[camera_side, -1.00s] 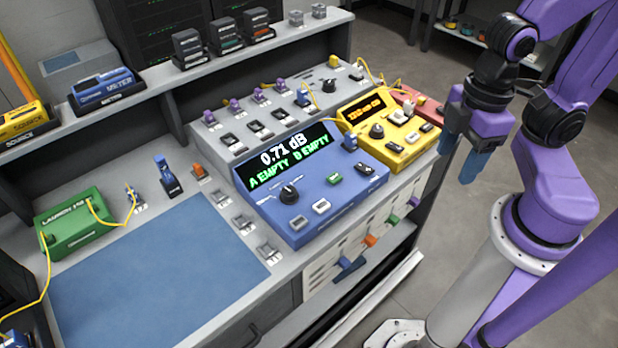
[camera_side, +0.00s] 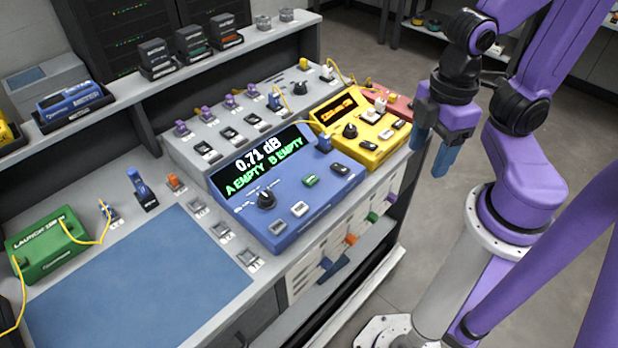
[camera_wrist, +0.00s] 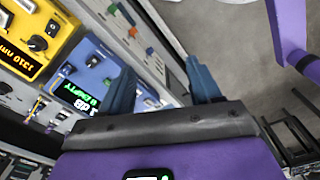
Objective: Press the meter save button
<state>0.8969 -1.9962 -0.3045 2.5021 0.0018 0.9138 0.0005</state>
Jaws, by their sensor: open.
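The blue meter (camera_side: 285,205) sits on the bench with its display reading 0.71 dB, A EMPTY, B EMPTY. Its face carries a black knob (camera_side: 266,199), a green button (camera_side: 311,180), a black button (camera_side: 340,169) and two pale buttons, one of them a white button (camera_side: 299,208). The button labels are too small to read, so I cannot tell which is save. My gripper (camera_side: 430,162) is open and empty, in the air right of the meter and the yellow source. The wrist view shows both blue fingers apart (camera_wrist: 160,70), with the meter (camera_wrist: 90,58) to their left.
A yellow instrument (camera_side: 358,130) and a red one (camera_side: 392,102) stand right of the meter. A rear grey panel (camera_side: 225,125) holds several connectors and switches. A blue mat (camera_side: 140,280) and a green launch box (camera_side: 48,245) lie left. Open air surrounds my gripper.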

